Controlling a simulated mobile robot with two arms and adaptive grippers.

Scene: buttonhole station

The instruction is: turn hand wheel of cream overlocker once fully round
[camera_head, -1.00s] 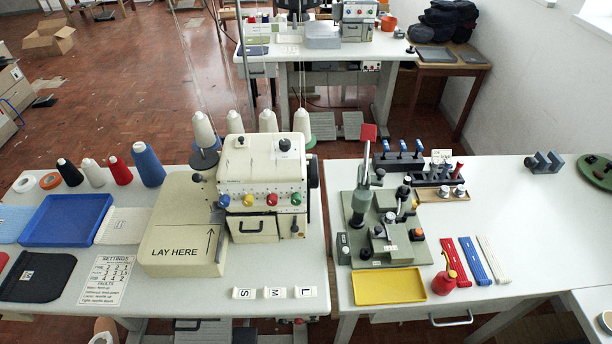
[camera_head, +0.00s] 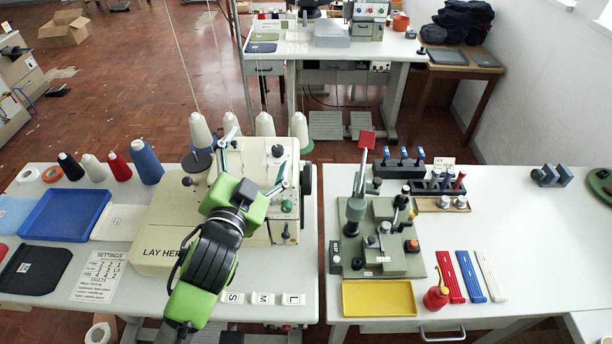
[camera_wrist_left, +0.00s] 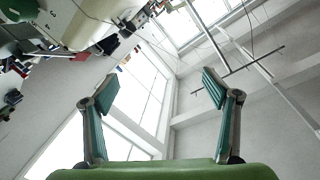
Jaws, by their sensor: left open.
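The cream overlocker (camera_head: 256,153) stands on the left table in the head view. Its dark hand wheel (camera_head: 306,180) is on the machine's right side, seen edge-on. My left gripper (camera_head: 253,158) is open in front of and above the machine, with its teal fingers spread and nothing between them. It is to the left of the hand wheel and apart from it. My arm hides much of the machine's front and some coloured dials. In the left wrist view the open fingers (camera_wrist_left: 158,90) point toward windows and a wall. My right gripper is not in view.
Thread cones (camera_head: 201,131) stand behind the machine, with a blue tray (camera_head: 68,212) to the left. Bare tabletop lies at the right.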

